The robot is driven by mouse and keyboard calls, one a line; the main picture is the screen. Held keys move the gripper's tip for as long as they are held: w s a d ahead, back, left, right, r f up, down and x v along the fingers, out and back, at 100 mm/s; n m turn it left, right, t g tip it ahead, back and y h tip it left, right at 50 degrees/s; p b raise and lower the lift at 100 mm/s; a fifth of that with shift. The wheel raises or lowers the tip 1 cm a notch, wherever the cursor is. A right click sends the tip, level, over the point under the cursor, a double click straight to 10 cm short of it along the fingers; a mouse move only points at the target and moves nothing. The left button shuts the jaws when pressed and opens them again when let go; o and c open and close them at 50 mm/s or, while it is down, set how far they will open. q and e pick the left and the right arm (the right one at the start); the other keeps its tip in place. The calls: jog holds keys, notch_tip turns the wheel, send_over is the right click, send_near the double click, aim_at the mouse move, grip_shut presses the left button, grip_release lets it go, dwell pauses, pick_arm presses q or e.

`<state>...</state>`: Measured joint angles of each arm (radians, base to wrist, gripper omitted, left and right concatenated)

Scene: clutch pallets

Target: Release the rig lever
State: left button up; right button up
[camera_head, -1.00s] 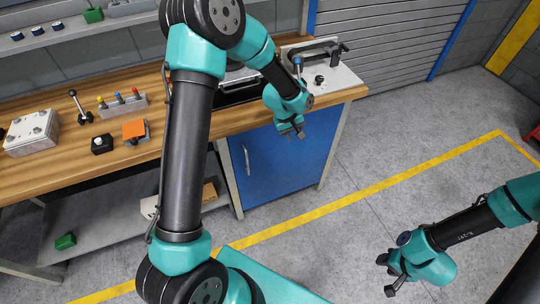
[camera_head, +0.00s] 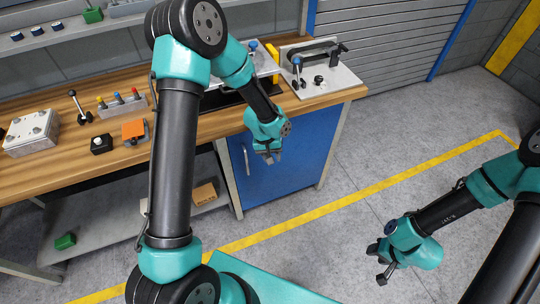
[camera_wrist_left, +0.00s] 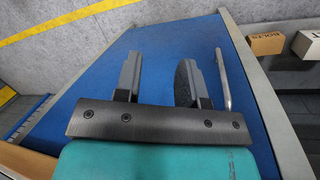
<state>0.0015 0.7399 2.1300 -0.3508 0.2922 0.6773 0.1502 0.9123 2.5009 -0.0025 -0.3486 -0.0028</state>
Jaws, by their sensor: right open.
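A grey rig plate (camera_head: 335,82) lies at the right end of the workbench, carrying a dark elongated part. A lever (camera_head: 297,70) stands roughly upright at its left side. A second blue-knobbed lever (camera_head: 253,47) shows behind my left arm, partly hidden. I cannot tell which is the rig lever. My left gripper (camera_head: 268,158) hangs in front of the blue cabinet, below the bench top, touching no lever. In the left wrist view its two fingers (camera_wrist_left: 160,80) are apart with nothing between them. My right gripper (camera_head: 380,266) is open and empty above the floor, far from the bench.
A black-knobbed joystick (camera_head: 78,105), a row of coloured knobs (camera_head: 122,103), an orange-topped box (camera_head: 134,130) and a grey block (camera_head: 32,132) stand on the bench's left. The blue cabinet (camera_head: 290,165) has a metal handle. The floor at right is clear.

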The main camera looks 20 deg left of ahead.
dwell(0.3)
pick_arm(q)
jog(key=s+f+m, duration=0.1)
jog(key=s+f, duration=0.4)
jog(key=s, duration=0.3)
jog(key=s+f+m+h, duration=0.1)
jog(key=s+f, duration=0.4)
jog(key=s, duration=0.4)
jog(key=shift+s+a+t, duration=0.15)
jog(key=shift+t, duration=0.25)
